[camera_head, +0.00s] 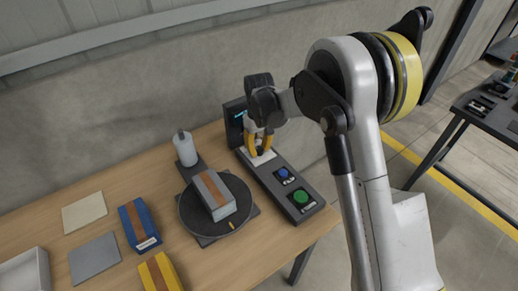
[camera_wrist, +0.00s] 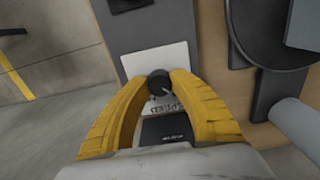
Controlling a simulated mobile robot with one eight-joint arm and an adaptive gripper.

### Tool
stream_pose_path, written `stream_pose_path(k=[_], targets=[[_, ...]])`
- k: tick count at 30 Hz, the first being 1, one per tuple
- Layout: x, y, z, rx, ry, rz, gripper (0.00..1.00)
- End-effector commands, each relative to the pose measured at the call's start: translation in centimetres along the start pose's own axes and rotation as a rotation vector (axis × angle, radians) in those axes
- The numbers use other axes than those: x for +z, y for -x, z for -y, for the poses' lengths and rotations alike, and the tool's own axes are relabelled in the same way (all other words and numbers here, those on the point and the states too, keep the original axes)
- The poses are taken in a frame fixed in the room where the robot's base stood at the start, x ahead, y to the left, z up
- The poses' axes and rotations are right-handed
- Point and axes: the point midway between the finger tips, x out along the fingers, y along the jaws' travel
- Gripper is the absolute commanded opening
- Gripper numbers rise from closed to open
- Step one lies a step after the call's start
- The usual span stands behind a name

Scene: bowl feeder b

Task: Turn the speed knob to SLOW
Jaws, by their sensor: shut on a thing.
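The speed knob (camera_wrist: 158,84) is a small black round knob with a light pointer line, on a white plate (camera_wrist: 142,62) of the dark control panel. My gripper (camera_wrist: 158,86) has its two yellow fingers closed on the knob from both sides in the wrist view. The pointer line slants toward the lower right there. Printed lettering beside the knob is partly covered and hard to read. In the head view my gripper (camera_head: 261,149) reaches down to the panel's far part, and the knob is hidden by the fingers.
Blue and yellow boxes lie further left.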

Motion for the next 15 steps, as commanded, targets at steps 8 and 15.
stream_pose_path(k=[8, 15], targets=[[-0.01, 0.00, 0.00, 0.000, 0.041, 0.000, 0.00], [-0.01, 0.00, 0.00, 0.000, 0.044, 0.000, 0.00]])
